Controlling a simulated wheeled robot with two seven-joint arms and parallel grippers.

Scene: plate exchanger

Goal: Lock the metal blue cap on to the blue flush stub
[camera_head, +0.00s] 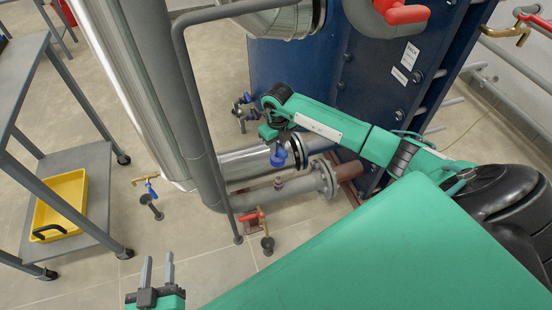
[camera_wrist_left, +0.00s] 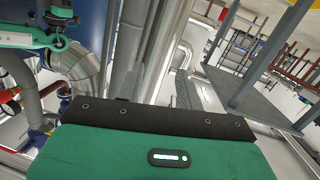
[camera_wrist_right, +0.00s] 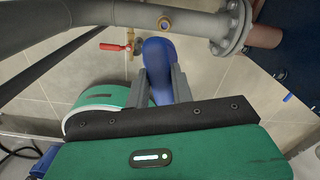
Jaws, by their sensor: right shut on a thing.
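My right gripper (camera_head: 274,143) is shut on a blue rounded piece, apparently the blue cap (camera_head: 279,157). In the right wrist view the cap (camera_wrist_right: 157,62) stands between the two fingers (camera_wrist_right: 159,88) and reaches beyond them. In the head view the cap is just above this stub, with a visible gap. My left gripper (camera_head: 157,272) is at the bottom, fingers apart and empty.
A red-handled tap (camera_head: 256,217) and a blue-handled brass tap (camera_head: 150,186) stand on the floor pipes. The blue exchanger (camera_head: 275,75) is behind my right arm. A vertical grey pipe (camera_head: 190,100) is left of it. A cart with a yellow tray (camera_head: 77,187) stands at left.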

